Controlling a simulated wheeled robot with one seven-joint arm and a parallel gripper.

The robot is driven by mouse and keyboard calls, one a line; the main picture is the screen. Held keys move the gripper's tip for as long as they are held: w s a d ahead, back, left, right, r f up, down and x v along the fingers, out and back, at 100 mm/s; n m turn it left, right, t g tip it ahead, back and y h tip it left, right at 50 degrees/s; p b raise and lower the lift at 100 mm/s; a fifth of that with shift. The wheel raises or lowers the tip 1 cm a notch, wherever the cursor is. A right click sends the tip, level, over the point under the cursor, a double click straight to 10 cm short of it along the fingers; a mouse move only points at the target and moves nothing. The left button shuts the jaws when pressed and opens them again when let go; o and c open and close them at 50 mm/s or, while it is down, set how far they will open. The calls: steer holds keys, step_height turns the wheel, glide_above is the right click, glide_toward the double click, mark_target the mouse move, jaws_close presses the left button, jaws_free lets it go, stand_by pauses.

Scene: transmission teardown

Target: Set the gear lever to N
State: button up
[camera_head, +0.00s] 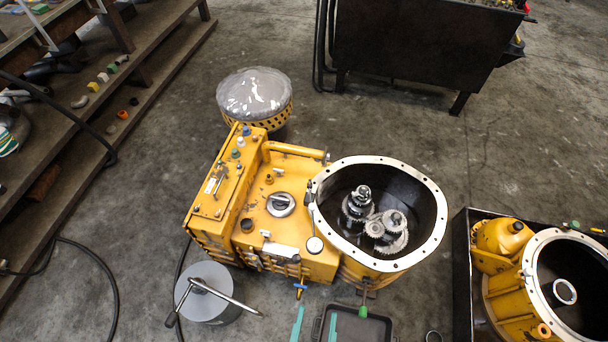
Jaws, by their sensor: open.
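A yellow transmission (290,240) stands on the floor in the middle of the head view. A raised narrow box (228,190) on its left side carries a small pale plate and a thin metal rod. A short dark lever-like part (311,205) stands between the top cover and the open round housing, with a pale round end (315,244) below it. I cannot tell which of these is the gear lever, and no N mark is readable. The open housing (430,205) shows metal gears (375,220) inside. My gripper is not in view.
A grey round drum (210,302) with a T-shaped bar on it stands at lower left. A dark tray (356,327) lies at the bottom. Another yellow housing (510,245) sits in a black crate (462,270) at right. A wooden shelf (150,75) and black bin (410,45) border open floor.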

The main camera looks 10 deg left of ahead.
steer(key=w+a+f+n+t+y, duration=0.1)
steer(key=w+f+n, duration=0.15)
steer(key=f, duration=0.95)
steer(key=w+a+f+n+y, duration=0.1)
steer(key=w+f, duration=0.2)
steer(key=f, duration=1)
steer(key=n+y, duration=0.4)
glide_toward(296, 259)
steer(key=shift+t, duration=0.4)
steer(key=x, duration=0.3)
steer(key=f+x, duration=0.1)
steer(key=x, duration=0.3)
steer(key=f+x, duration=0.1)
steer(key=x, duration=0.2)
steer(key=shift+w+a+f, duration=0.1)
steer(key=shift+w, duration=0.15)
